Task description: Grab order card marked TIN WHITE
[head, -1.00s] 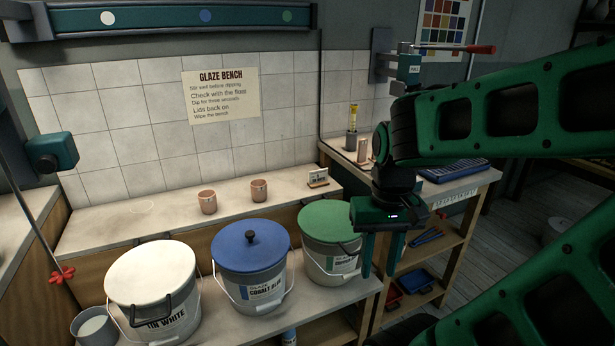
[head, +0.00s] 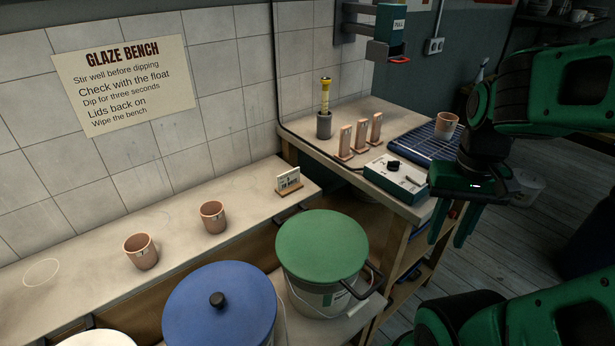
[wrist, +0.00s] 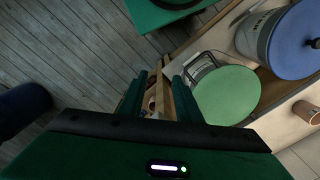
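The order card (head: 288,180) is a small white card upright in a wooden holder on the bench ledge, behind the green-lidded bucket. Its print is small, and its lower line seems to read TIN WHITE. My gripper (head: 449,240) hangs to the right of the card, well apart from it, beyond the green lid and by the side table's front edge. Its two fingers point down, apart, with nothing between them. In the wrist view the fingers (wrist: 156,92) are also spread and empty, over the floor and side table's wooden frame. The card cannot be made out there.
A green-lidded bucket (head: 322,248) and a blue-lidded bucket (head: 221,310) stand in front of the ledge. Two pink cups (head: 212,217) stand left of the card. A control box (head: 396,178), test tiles (head: 361,136) and a blue rack (head: 430,142) occupy the side table.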

